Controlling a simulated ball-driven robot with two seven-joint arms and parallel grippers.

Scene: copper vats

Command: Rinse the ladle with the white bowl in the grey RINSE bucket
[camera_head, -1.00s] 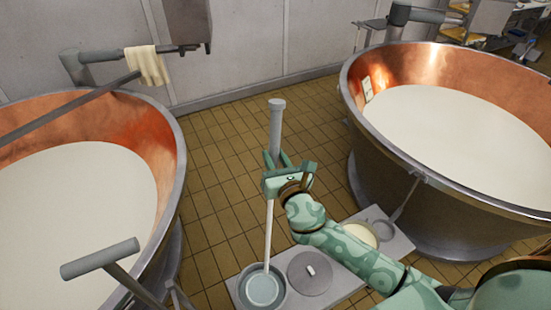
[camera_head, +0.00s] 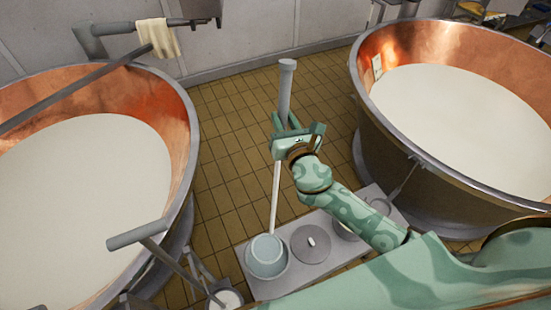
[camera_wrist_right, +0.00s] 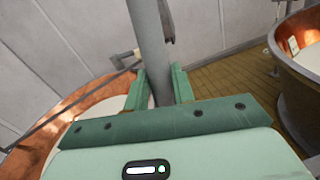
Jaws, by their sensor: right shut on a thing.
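My right gripper (camera_head: 283,122) is shut on the ladle's grey handle (camera_head: 286,88). The ladle stands nearly upright, with its thin pale shaft (camera_head: 276,195) running down from the gripper. In the right wrist view the handle (camera_wrist_right: 150,45) passes between the two green fingers. No RINSE label is readable. My left gripper is out of view.
Copper vats of white liquid stand left (camera_head: 165,100) and right (camera_head: 450,42). A smaller white-filled container (camera_head: 226,299) is at the bottom left. Tiled floor (camera_head: 225,120) lies between the vats.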

